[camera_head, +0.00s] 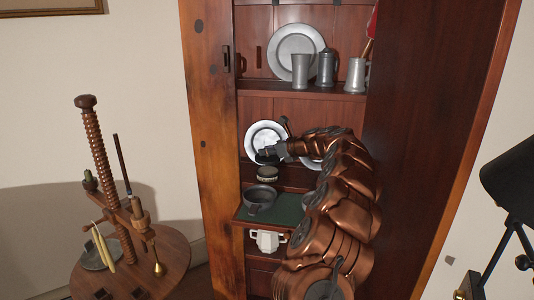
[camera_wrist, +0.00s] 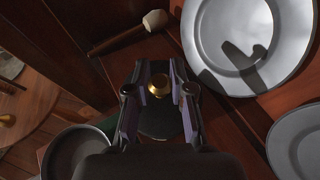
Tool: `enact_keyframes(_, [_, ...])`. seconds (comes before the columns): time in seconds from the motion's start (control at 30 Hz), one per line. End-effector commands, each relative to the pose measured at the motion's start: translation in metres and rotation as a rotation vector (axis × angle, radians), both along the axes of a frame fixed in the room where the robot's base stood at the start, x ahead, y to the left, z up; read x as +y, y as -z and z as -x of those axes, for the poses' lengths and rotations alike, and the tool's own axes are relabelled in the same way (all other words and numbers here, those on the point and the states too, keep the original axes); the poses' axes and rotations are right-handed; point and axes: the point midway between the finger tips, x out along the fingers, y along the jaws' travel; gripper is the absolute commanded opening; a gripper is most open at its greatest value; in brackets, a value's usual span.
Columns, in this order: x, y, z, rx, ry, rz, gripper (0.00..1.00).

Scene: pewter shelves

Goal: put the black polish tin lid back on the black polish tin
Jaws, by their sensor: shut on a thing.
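My gripper (camera_head: 270,152) is shut on the black polish tin lid (camera_head: 265,159). In the wrist view the lid's brass knob (camera_wrist: 158,86) sits between my fingertips (camera_wrist: 159,90), with the dark disc (camera_wrist: 160,122) of the lid below it. The black polish tin (camera_head: 267,174) stands on the shelf below the lid in the head view. A small gap shows between lid and tin there. In the wrist view the tin is hidden behind the lid and my gripper.
A pewter plate (camera_head: 258,133) leans behind my gripper. A dark bowl (camera_head: 260,198) stands in front on the green surface (camera_head: 290,207), with a white cup (camera_head: 267,240) lower down. Tankards (camera_head: 300,71) stand on the shelf above. A wooden-headed tool (camera_wrist: 152,20) shows in the wrist view.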

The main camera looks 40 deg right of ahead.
Motion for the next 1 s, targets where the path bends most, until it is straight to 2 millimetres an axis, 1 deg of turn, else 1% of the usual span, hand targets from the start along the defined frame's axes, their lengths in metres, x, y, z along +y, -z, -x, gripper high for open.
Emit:
enact_keyframes(0.03, [0.000, 0.007, 0.000, 0.000, 0.001, 0.000, 0.00])
enact_keyframes(0.4, [0.000, 0.026, 0.000, -0.001, 0.000, 0.002, 0.00])
enact_keyframes(0.43, [0.000, 0.024, 0.000, 0.000, 0.000, 0.001, 0.00])
enact_keyframes(0.6, [0.001, 0.036, 0.000, 0.000, -0.002, -0.001, 0.00])
enact_keyframes(0.77, [0.001, 0.041, 0.000, 0.000, -0.002, -0.001, 0.00])
enact_keyframes(1.0, [0.000, 0.042, 0.000, 0.000, -0.001, 0.001, 0.00])
